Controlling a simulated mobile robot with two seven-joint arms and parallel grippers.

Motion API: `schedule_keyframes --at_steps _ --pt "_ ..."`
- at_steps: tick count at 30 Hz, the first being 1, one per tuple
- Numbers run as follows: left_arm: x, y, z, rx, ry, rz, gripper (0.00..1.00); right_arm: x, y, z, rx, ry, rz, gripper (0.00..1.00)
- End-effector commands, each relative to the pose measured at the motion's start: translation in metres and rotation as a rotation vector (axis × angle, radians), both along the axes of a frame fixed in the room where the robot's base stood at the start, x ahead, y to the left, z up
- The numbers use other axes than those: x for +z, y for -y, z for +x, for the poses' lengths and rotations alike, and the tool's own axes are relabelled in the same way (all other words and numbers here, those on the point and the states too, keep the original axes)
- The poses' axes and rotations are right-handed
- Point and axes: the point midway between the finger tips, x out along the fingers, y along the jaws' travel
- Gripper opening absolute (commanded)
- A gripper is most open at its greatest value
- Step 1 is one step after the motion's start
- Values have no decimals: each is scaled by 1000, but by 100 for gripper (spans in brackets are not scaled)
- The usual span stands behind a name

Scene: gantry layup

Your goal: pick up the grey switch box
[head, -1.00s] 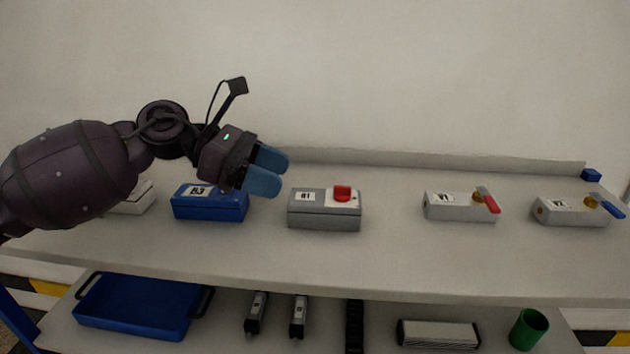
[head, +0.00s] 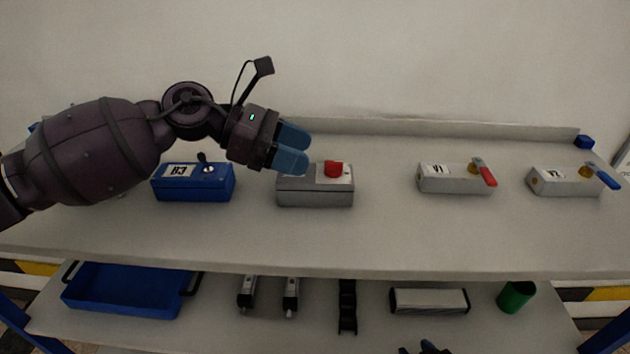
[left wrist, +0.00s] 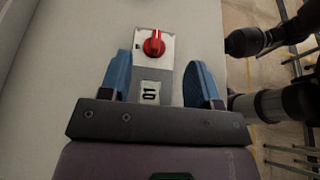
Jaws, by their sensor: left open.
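The grey switch box (head: 315,198) sits on the upper shelf, with a red knob and a white label on top. My left gripper (head: 292,150) is open, above the box's left end and towards its back in the head view. In the left wrist view the box (left wrist: 153,72) shows between the two open blue fingers (left wrist: 160,80), its label nearest and its red knob further out. The fingers lie on either side of it, with no clear contact. The gripper body hides the near end of the box.
A blue switch box (head: 193,189) stands just left of the grey one. Two pale valve boxes, one with a red handle (head: 455,180) and one with a blue handle (head: 565,183), stand to the right. A blue tray (head: 125,292) and a green cup (head: 516,297) are on the lower shelf.

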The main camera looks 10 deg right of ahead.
Motion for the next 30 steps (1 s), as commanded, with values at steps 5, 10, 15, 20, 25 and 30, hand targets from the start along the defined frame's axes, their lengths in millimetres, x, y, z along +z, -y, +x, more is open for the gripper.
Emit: schedule_keyframes --at_steps 5,10,15,20,25,30 --pt "-10 23 -2 -3 0 -1 57 9 0 1 1 1 1 43" --pt "-16 36 -6 -1 1 0 57 10 0 0 0 -3 0 43" --pt "-18 38 -6 0 1 0 57 8 0 -2 -2 -6 1 43" --pt "-18 37 -6 -1 1 0 48 7 -1 -2 -3 -7 4 43" --pt "-18 37 -6 -1 1 0 22 7 -1 -3 -3 -8 4 43" --pt "-18 37 -6 -1 1 0 0 7 -1 -3 -4 -9 3 43"
